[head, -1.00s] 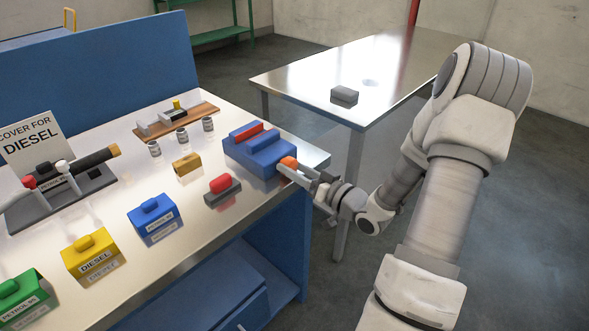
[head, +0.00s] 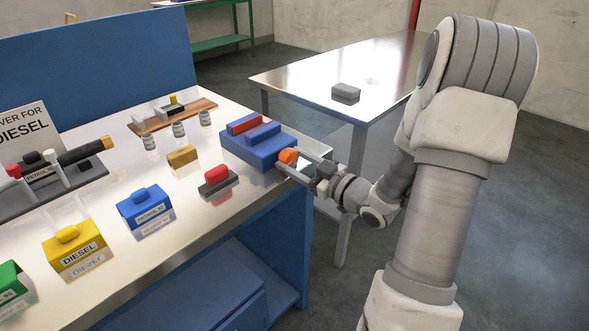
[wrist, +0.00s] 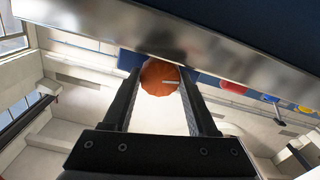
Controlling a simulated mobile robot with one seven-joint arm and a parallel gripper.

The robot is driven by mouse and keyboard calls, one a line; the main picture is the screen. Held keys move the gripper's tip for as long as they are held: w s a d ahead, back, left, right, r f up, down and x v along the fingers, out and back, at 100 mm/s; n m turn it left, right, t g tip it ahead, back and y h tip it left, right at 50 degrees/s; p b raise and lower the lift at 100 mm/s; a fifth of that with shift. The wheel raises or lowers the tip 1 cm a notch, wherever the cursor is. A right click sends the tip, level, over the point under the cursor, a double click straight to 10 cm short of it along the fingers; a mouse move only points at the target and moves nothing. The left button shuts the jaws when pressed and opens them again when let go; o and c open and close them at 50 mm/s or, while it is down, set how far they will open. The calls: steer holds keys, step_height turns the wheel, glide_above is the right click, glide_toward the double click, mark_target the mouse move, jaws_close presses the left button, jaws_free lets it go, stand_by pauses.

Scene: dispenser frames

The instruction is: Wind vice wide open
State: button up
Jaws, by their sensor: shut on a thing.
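The blue vice (head: 257,151) sits at the right end of the workbench. A red piece (head: 244,124) lies along its top beside a raised blue block (head: 263,132). An orange knob (head: 288,156) sticks out of the vice's near right side, past the bench edge. My gripper (head: 295,163) is shut on this knob, a finger on either side. In the wrist view the round orange knob (wrist: 159,77) shows between the fingertips of my gripper (wrist: 160,82), with a pale streak on its face. I cannot tell how wide the vice's jaws are.
On the bench stand a red-topped grey block (head: 218,181), a yellow block (head: 182,156), blue (head: 145,210) and yellow (head: 75,250) labelled covers, and small canisters (head: 178,130). A metal side table (head: 300,85) with a grey box (head: 346,93) stands behind my arm.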

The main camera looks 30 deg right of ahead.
steer(key=shift+f+n+b, duration=0.2)
steer(key=shift+n+b, duration=0.55)
steer(key=shift+n, duration=0.15)
steer(key=shift+s, duration=0.1)
steer(key=o, duration=1.1)
steer(key=shift+r, duration=0.1)
steer(key=p+v, duration=0.2)
steer(key=v, duration=1.5)
steer(key=shift+s, duration=0.2)
steer(key=shift+r, duration=0.1)
